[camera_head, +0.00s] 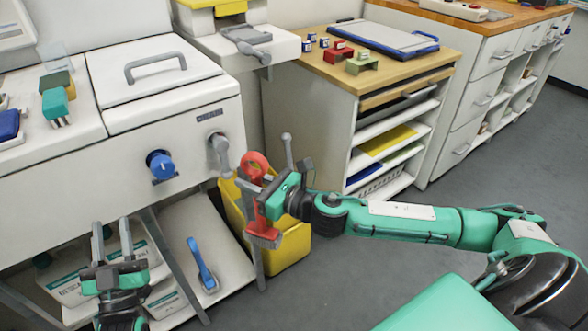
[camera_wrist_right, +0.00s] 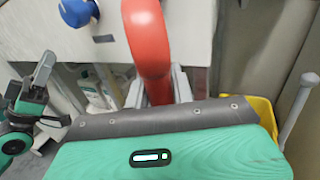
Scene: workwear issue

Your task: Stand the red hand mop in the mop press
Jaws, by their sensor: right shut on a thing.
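The red hand mop (camera_head: 264,237) is upright in the head view, its ring handle at the top and its wide head at the bottom. My right gripper (camera_head: 258,196) is shut on its handle, in front of the yellow bucket. In the right wrist view the red loop (camera_wrist_right: 147,38) rises between the fingers; its lower part is hidden. The yellow bucket (camera_head: 289,252), seemingly the mop press, stands on the floor, partly hidden by the mop and my arm. A grey ball-ended lever (camera_head: 287,148) rises by it. My left gripper (camera_head: 112,240) is open and empty at lower left.
A white cabinet (camera_head: 190,105) with a blue knob (camera_head: 160,164) stands at left. Below it, a blue-handled tool (camera_head: 202,266) lies on a sloping panel. A wood-topped shelf unit (camera_head: 330,75) stands behind the bucket. The grey floor (camera_head: 440,200) at right is clear.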

